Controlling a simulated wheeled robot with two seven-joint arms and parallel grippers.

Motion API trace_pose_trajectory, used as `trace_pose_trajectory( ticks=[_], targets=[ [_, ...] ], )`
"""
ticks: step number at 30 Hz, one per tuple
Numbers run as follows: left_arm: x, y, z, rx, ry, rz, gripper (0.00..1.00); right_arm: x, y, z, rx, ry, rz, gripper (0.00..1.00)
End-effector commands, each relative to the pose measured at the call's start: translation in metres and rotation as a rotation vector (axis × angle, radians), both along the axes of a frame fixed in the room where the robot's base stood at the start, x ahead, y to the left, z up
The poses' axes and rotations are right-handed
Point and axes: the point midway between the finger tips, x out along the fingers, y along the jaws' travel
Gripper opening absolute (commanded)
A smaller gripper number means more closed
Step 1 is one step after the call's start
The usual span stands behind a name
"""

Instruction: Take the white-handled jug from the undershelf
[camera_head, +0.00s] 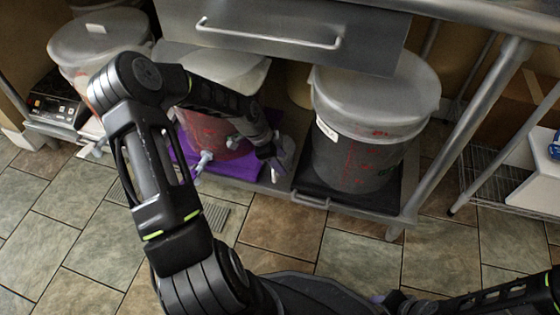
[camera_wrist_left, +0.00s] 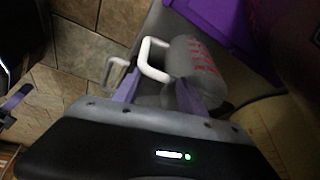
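The white-handled jug (camera_wrist_left: 203,68) is a grey cup with red markings and a white loop handle (camera_wrist_left: 148,60) in the left wrist view. In the head view the jug (camera_head: 285,153) is a small grey shape on the undershelf, partly hidden by my left gripper (camera_head: 272,163). In the wrist view the lavender fingers of my left gripper (camera_wrist_left: 158,88) are apart, one on each side of the handle. I see no closed grip on it. Part of my right gripper (camera_head: 388,298) shows at the bottom of the head view; its fingers are not clear.
A large lidded bucket (camera_head: 365,105) stands on a dark tray right of the jug. Another bucket (camera_head: 215,115) stands on a purple mat (camera_head: 240,165) to the left. A drawer (camera_head: 280,30) overhangs the undershelf, and a table leg (camera_head: 460,140) stands at right.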

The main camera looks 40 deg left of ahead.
Motion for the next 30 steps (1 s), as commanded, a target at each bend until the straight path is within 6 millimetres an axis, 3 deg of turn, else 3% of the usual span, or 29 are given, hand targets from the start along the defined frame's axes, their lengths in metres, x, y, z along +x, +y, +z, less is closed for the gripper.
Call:
trace_pose_trajectory(
  ticks=[17,30],
  targets=[
    [-0.0001,0.0000,0.0000,0.000,0.000,0.000,0.01,-0.0002,0.0001,-0.0001,0.000,0.000,0.000,0.36],
    [-0.0006,-0.0002,-0.0004,-0.001,0.001,-0.001,0.00,-0.0002,0.0000,-0.0001,0.000,0.000,0.000,0.36]
  ],
)
